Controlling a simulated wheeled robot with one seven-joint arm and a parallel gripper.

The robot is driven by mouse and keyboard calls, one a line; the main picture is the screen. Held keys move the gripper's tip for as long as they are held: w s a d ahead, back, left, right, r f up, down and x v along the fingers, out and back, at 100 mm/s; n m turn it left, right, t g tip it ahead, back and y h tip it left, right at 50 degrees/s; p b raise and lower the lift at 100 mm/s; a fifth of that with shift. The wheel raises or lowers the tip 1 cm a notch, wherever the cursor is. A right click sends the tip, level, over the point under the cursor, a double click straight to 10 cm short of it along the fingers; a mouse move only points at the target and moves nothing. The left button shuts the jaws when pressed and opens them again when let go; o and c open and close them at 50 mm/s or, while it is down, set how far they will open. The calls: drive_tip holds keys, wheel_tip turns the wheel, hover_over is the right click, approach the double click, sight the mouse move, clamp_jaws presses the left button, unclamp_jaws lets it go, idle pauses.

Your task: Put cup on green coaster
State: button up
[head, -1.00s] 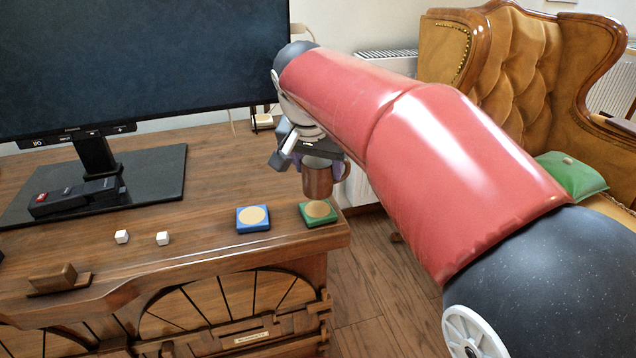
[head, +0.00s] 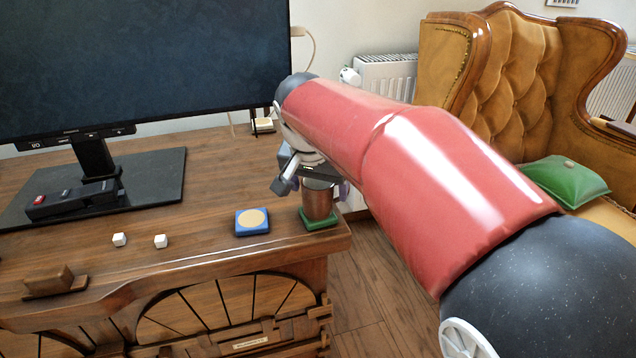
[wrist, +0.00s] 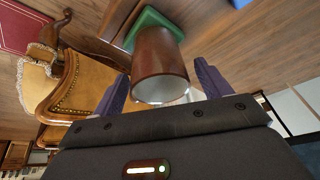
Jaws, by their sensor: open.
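The brown cup (head: 318,200) stands upright on the green coaster (head: 318,222) at the desk's right front corner. In the wrist view the cup (wrist: 158,55) shows its open rim toward the camera, with the green coaster (wrist: 150,20) at its base. My gripper (head: 318,186) is at the cup's upper part. In the wrist view my gripper (wrist: 158,82) has its purple fingers apart, one on each side of the cup, with gaps visible between fingers and cup.
A blue coaster (head: 252,222) lies just left of the green one. Two small white cubes (head: 160,241) and a wooden block (head: 55,280) are further left. A monitor (head: 140,60) stands at the back. The desk's right edge is close to the cup.

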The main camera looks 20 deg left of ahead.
drive_tip(key=shift+r, duration=0.3)
drive_tip(key=p+v, duration=0.2)
drive_tip(key=v, duration=0.9)
drive_tip(key=shift+s+r, duration=0.15)
drive_tip(key=shift+r, duration=0.25)
drive_tip(key=shift+d, duration=0.15)
drive_tip(key=s+d+f+y, duration=0.1)
drive_tip(key=s+d+f, duration=0.1)
drive_tip(key=d, duration=0.8)
drive_tip(key=s+d+f, duration=0.3)
drive_tip(key=d, duration=0.7)
drive_tip(key=s+d+f+t+h, duration=0.1)
drive_tip(key=s+d+f, duration=0.8)
drive_tip(key=s+f, duration=0.1)
drive_tip(key=shift+s+d+f+n, duration=0.15)
drive_tip(key=shift+s+n, duration=0.25)
drive_tip(key=shift+s, duration=0.25)
